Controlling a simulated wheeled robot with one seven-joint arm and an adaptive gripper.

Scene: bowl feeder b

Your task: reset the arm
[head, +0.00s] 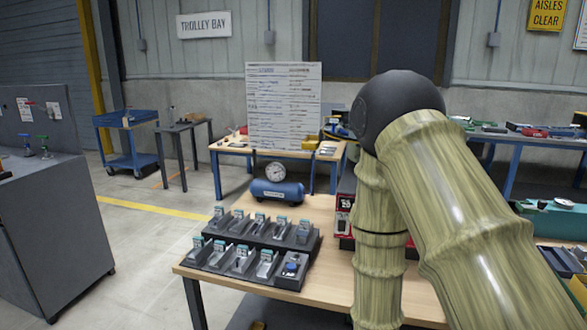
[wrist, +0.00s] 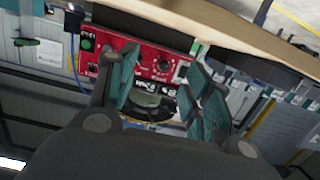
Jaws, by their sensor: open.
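My arm fills the right half of the head view, with wood-grained links and a dark round joint, bent in front of the wooden table (head: 330,208). My gripper is not visible in the head view. In the wrist view my gripper (wrist: 160,88) has two teal-padded fingers spread apart with nothing held between them. Beyond the fingers is a red panel (wrist: 152,62) with knobs and a green button. I cannot tell how far it is from the fingertips.
A stepped dark rack (head: 250,245) of small parts stands on the table's left. Behind it are a blue tank with a gauge (head: 277,190) and a written board (head: 284,105). A grey cabinet (head: 50,240) stands at left. The floor between is clear.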

